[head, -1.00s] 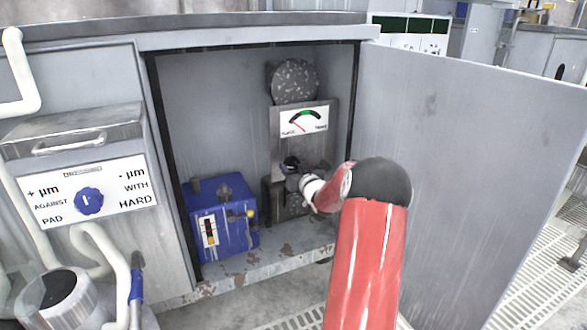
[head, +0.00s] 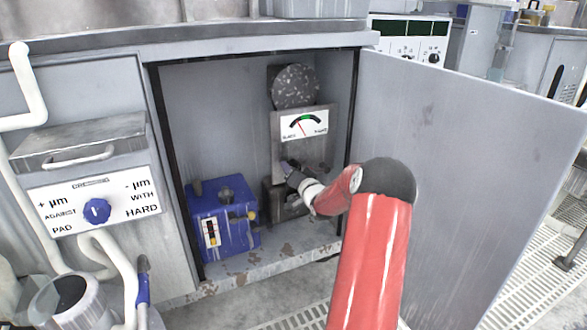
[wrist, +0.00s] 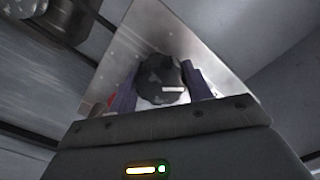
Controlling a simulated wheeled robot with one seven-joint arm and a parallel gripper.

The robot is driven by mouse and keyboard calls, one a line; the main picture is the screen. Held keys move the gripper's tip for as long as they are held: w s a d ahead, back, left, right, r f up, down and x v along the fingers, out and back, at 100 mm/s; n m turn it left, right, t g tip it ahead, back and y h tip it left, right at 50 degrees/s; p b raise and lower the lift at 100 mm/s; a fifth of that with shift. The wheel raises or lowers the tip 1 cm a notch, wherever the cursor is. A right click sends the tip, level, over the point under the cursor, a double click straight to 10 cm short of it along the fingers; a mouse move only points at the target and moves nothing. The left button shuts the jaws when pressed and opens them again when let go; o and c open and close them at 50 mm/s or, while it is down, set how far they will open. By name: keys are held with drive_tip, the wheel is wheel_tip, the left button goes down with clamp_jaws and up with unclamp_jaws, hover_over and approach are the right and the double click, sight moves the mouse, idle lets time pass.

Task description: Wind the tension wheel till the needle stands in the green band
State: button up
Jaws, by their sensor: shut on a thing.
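The tension gauge (head: 304,122) is a white dial on a grey metal plate inside the open cabinet. Its thin red needle (head: 302,129) leans a little left of upright, close to the green band (head: 309,118) and seemingly short of it on the slack side. The tension wheel is below the dial, mostly hidden by my arm in the head view. In the wrist view the wheel (wrist: 163,72) is a dark, worn knob with a white mark. My gripper (wrist: 158,92) is shut on it, one finger on each side.
A blue box (head: 223,216) stands left of the wheel on the cabinet floor. A speckled dark roller (head: 295,87) sits above the dial. The open door (head: 450,160) stands right of my arm. A panel with a blue dressing knob (head: 97,211) is outside, left.

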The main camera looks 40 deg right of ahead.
drive_tip(key=shift+m, duration=0.6)
drive_tip(key=o, duration=0.7)
drive_tip(key=v, duration=0.7)
drive_tip(key=shift+s+p, duration=0.35)
drive_tip(key=shift+s, duration=0.05)
drive_tip(key=shift+a, duration=0.1)
